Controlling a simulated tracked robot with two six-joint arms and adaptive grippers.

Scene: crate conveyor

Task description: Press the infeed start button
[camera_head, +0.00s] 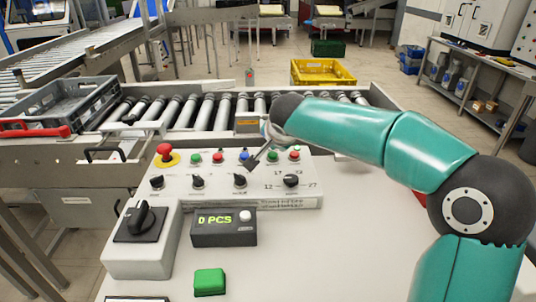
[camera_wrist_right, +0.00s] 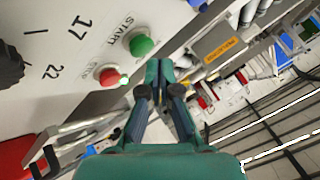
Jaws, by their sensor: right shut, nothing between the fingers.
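The white sloped control panel (camera_head: 220,200) carries a row of buttons. At its right end are a green button (camera_head: 272,155) and a red button (camera_head: 294,155). In the right wrist view a green button (camera_wrist_right: 141,45) has START printed beside it, and a red button (camera_wrist_right: 109,76) is near it. The word infeed cannot be read. My left gripper is not in view.
Another green button (camera_head: 194,158), a red button (camera_head: 217,157), a blue button (camera_head: 244,155) and a red emergency stop (camera_head: 164,152) share the panel. Several black knobs sit below. A display box (camera_head: 223,228) stands in front. A roller conveyor (camera_head: 190,110) with a grey crate (camera_head: 62,95) lies behind.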

